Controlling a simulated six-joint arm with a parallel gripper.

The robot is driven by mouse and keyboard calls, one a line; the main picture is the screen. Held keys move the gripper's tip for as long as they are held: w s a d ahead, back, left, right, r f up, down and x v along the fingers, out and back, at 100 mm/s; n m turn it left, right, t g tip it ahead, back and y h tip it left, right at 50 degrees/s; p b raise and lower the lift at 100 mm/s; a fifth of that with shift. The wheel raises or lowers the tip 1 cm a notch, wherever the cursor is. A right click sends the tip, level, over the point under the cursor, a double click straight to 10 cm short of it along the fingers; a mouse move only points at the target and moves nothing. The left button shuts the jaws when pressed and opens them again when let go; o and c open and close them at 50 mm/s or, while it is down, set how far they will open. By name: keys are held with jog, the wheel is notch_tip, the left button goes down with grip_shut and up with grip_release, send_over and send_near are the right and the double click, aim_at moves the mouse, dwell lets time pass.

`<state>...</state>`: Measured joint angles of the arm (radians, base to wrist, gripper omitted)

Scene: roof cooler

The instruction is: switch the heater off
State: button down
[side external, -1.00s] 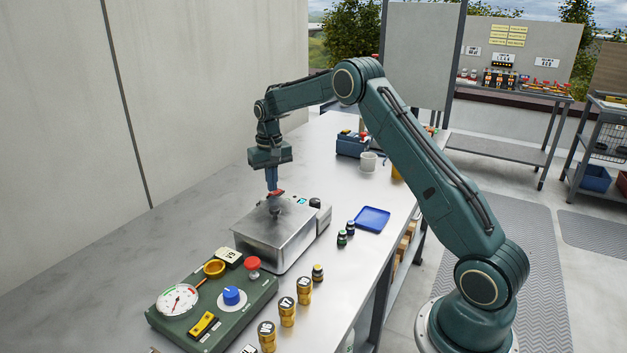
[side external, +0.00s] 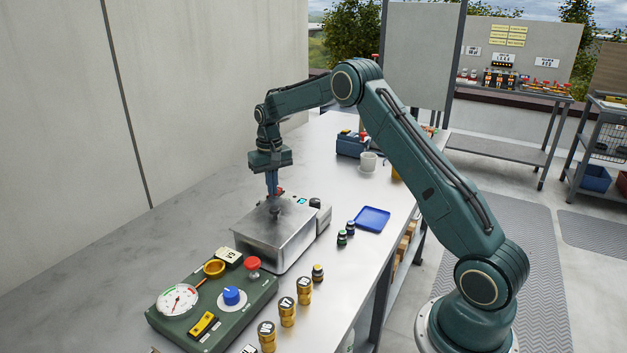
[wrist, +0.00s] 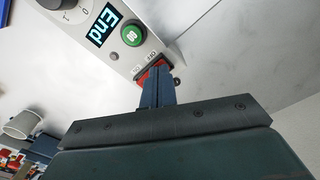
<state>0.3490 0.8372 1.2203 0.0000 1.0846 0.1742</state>
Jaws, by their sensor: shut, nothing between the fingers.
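The heater is a steel bath with a lid (side external: 268,236) on the bench, with a grey control panel at its far side. In the wrist view the panel (wrist: 85,45) carries a lit display (wrist: 103,25) reading "End", a green button (wrist: 132,34) and a red switch (wrist: 143,78) beside OFF and ON labels. My gripper (wrist: 158,70) is shut and empty, with its fingertips at the red switch, partly covering it. Whether they touch it, and which way the switch is tipped, I cannot tell. In the side view my gripper (side external: 272,192) points down behind the lid knob.
A green control box (side external: 215,305) with a gauge and red button stands in front of the bath. Brass weights (side external: 287,312), small bottles (side external: 346,232) and a blue tray (side external: 372,218) stand to the right. A white mug (side external: 368,161) stands farther back. The left bench is clear.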

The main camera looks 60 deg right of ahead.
jog(key=shift+r, duration=0.1)
notch_tip(320, 180, up, 7)
dwell(1.2)
